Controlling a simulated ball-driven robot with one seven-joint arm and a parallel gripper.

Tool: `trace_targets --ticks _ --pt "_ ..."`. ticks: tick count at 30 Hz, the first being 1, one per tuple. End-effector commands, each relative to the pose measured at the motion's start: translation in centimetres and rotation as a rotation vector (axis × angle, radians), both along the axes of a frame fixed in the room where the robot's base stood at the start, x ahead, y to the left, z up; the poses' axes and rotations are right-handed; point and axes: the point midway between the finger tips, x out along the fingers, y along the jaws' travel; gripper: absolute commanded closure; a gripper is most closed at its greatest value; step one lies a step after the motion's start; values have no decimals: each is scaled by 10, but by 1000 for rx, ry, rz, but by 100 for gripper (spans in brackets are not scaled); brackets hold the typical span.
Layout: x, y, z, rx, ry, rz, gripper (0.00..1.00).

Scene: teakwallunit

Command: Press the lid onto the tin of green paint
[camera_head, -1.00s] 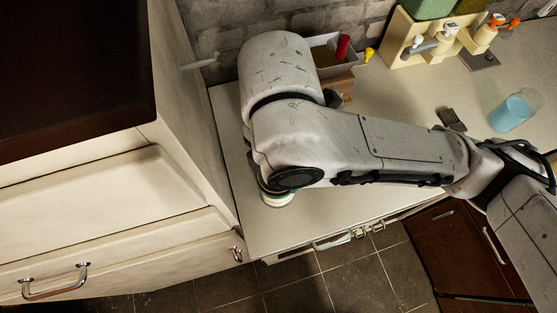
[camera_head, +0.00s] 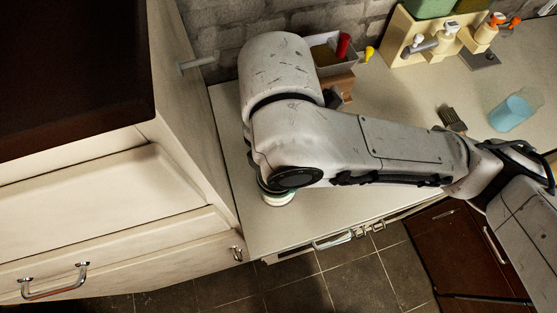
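A round whitish tin with a dark green band (camera_head: 277,198) stands on the pale worktop, near its front left corner. My arm covers most of it, so I cannot tell the lid from the tin or see whether the lid sits flat. My arm reaches across the worktop from the right and ends above the tin. My gripper is hidden behind my own arm, and its fingers do not show.
A tall cream cabinet (camera_head: 190,130) stands close on the left. Behind my arm is a grey tray (camera_head: 348,66) with a red-handled item. A cream rack (camera_head: 400,32), a dark brush (camera_head: 452,118) and a blue cup (camera_head: 511,113) are on the right. The worktop's (camera_head: 395,95) middle is clear.

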Motion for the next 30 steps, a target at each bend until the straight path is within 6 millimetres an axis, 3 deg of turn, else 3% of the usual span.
trace_targets --ticks 12,13,18,21,30 --pt "0 0 0 0 0 0 56" --pt "0 0 0 0 0 0 24" --pt "0 0 -1 0 0 0 8" --pt "0 0 -1 0 0 0 0" --pt "0 0 -1 0 0 0 0"
